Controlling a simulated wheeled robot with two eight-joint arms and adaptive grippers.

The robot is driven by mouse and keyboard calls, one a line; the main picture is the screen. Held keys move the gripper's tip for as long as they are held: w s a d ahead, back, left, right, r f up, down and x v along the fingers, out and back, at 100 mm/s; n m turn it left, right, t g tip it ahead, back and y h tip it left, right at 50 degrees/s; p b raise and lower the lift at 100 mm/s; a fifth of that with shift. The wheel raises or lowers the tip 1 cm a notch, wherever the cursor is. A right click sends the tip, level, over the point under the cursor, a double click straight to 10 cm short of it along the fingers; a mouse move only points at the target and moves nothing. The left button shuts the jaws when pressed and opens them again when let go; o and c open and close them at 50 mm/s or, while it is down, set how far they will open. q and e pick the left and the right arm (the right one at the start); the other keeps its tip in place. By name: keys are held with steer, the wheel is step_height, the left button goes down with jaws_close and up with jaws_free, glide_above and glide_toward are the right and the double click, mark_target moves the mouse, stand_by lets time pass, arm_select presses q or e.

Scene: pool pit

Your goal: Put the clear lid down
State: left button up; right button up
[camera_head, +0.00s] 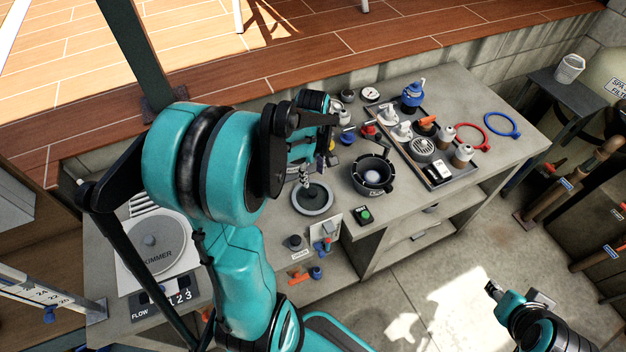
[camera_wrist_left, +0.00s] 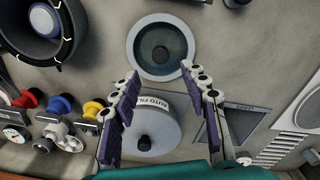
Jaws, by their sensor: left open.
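A round lid with a grey rim, a see-through greenish middle and a dark knob, which looks like the clear lid (camera_head: 312,199), lies flat on the grey counter. It also shows at the top middle of the left wrist view (camera_wrist_left: 160,47). My left gripper (camera_head: 304,178) is over the counter just beside the lid's far edge. In the left wrist view its fingers (camera_wrist_left: 158,76) are spread, with nothing between them. The lid is apart from them. My right gripper (camera_head: 494,289) is low at the right, away from the counter; its jaws are too small to read.
A black pot (camera_head: 372,174) stands right of the lid, near a tray (camera_head: 440,180) of fittings. A round AUTO FILL cover (camera_wrist_left: 152,130) lies near the left fingers. A SKIMMER cover (camera_head: 155,245) is at the left. A green-button box (camera_head: 364,215) sits near the front edge.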

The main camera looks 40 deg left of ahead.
arm_select(q)
steer(key=s+d+r+m+t, duration=0.3)
steer(key=d+r+m, duration=0.2)
steer(key=d+m, duration=0.3)
steer(key=s+d+r+m+t, duration=0.3)
steer(key=d+r+m+t, duration=0.1)
steer(key=d+m, duration=0.4)
steer(key=shift+d+r+m, duration=0.35)
steer(key=shift+r+m, duration=0.25)
steer(key=shift+r, duration=0.2)
steer(key=shift+w, duration=0.1)
step_height(320, 180, down, 9)
steer(key=b, duration=0.8)
steer(key=shift+b, duration=0.4)
